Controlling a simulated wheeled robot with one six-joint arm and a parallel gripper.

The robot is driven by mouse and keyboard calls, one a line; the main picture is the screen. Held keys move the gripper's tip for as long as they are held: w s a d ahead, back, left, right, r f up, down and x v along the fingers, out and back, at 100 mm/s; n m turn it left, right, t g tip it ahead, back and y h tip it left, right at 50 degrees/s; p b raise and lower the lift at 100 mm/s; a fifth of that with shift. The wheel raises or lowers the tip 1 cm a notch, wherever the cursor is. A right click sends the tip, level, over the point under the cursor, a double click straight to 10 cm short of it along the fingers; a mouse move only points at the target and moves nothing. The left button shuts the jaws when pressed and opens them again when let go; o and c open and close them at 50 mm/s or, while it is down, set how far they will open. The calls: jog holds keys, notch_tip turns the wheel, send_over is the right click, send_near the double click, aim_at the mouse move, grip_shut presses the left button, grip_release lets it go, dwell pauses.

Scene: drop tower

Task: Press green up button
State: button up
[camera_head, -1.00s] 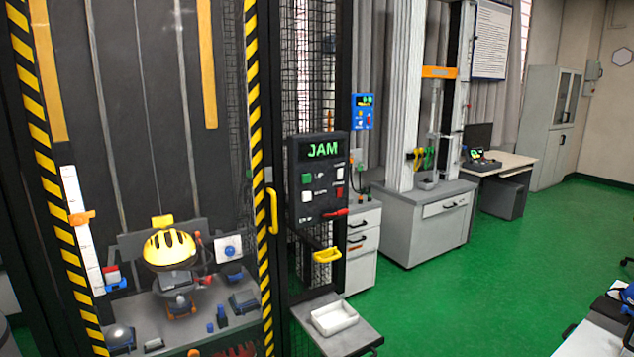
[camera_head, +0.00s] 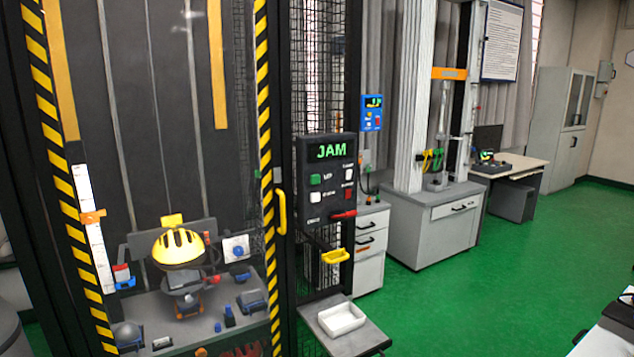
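The green button (camera_head: 315,180) sits at the upper left of the button group on a dark control panel (camera_head: 310,212). A label beside it looks like "UP". The panel's display (camera_head: 331,151) reads "JAM" in green letters. White buttons, a red button (camera_head: 349,193) and a red lever (camera_head: 343,215) are on the same panel. The panel is mounted on the black frame to the right of the tower door. My gripper is not in view, so its distance from the button does not show.
The tower door has striped edges and a yellow handle (camera_head: 281,211). A yellow helmet (camera_head: 178,247) is inside. Below the panel are a yellow handle (camera_head: 334,257) and a shelf with a white tray (camera_head: 341,319). Green floor (camera_head: 480,300) is open to the right.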

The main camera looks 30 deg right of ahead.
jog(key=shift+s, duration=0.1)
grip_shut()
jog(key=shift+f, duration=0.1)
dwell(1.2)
